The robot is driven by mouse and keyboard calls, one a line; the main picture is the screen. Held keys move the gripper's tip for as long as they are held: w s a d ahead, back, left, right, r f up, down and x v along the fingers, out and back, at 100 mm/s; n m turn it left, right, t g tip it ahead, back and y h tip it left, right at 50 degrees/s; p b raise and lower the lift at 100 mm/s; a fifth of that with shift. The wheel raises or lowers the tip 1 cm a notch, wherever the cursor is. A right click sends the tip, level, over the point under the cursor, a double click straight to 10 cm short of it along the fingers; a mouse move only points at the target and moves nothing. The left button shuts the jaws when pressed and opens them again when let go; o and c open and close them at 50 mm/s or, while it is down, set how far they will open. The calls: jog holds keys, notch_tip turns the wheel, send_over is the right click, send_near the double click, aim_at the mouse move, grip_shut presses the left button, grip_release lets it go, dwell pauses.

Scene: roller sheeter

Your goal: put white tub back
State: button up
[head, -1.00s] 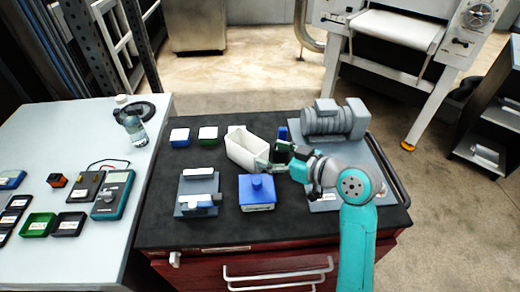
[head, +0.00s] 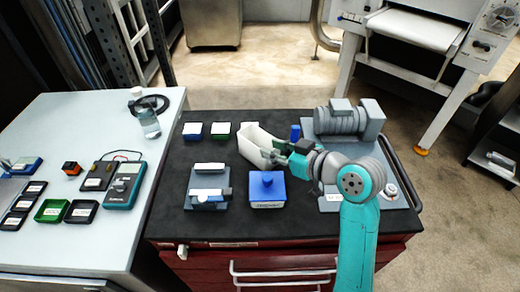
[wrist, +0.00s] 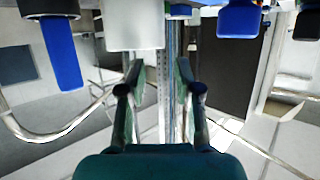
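The white tub (head: 258,146) stands on the dark top of the red cabinet in the head view, behind the blue box. In the wrist view, the white tub (wrist: 135,25) shows at the top, left of centre and beyond my fingertips. My gripper (head: 277,157) is at the tub's right front side in the head view; whether it touches the tub is unclear. In the wrist view my gripper (wrist: 158,75) has its two fingers apart, with nothing between them. The arm hides part of the area right of the tub.
A blue lidded box (head: 267,190) stands in front of the tub. A blue upright object (head: 295,132) and grey motor (head: 348,118) stand at right.

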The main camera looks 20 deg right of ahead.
aim_at(256, 147)
jog(key=shift+x, duration=3.25)
jog(key=shift+s+a+f, duration=0.15)
grip_shut()
